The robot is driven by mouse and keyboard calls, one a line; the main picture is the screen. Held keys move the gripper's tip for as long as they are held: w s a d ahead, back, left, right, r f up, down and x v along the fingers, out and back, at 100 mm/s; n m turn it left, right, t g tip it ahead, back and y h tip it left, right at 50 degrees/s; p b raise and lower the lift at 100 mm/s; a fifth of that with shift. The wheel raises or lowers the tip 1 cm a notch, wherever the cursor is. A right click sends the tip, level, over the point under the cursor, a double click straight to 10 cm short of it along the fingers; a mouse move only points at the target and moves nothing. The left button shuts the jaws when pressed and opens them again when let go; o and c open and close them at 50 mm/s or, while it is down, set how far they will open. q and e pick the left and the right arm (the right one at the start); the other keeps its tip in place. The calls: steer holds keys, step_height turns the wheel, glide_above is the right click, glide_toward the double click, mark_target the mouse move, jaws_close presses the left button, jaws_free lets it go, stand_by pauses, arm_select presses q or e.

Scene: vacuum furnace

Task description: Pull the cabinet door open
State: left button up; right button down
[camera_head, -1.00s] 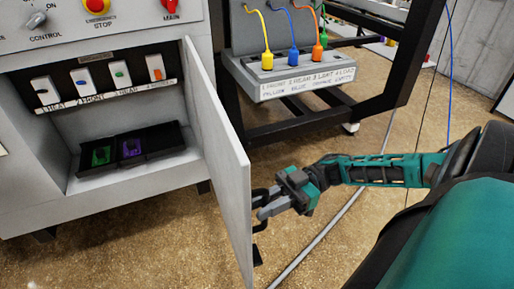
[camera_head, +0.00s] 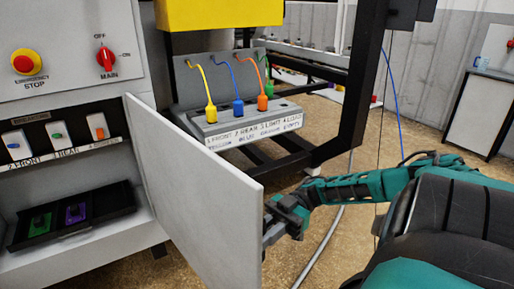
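The grey cabinet door (camera_head: 195,185) stands swung out from the cabinet (camera_head: 70,85), hinged on the right side of its opening. The compartment behind it is exposed, with several labelled switches and a black tray (camera_head: 100,213) holding a green and a purple item. My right gripper (camera_head: 272,226) is at the door's outer free edge, on its far right side. The door partly hides the fingertips and any handle there, so I cannot tell whether the fingers are closed on it. My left gripper is out of view.
A socket box (camera_head: 245,125) with yellow, blue and orange plugs sits on a black frame (camera_head: 345,120) behind the door. A pale cable runs along the brown floor (camera_head: 290,255). A white cabinet (camera_head: 485,110) stands at the back right.

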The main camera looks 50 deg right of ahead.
steer(key=shift+d, duration=0.35)
steer(key=c, duration=1.1)
jaws_free()
steer(key=shift+c, duration=0.2)
steer(key=shift+d, duration=0.1)
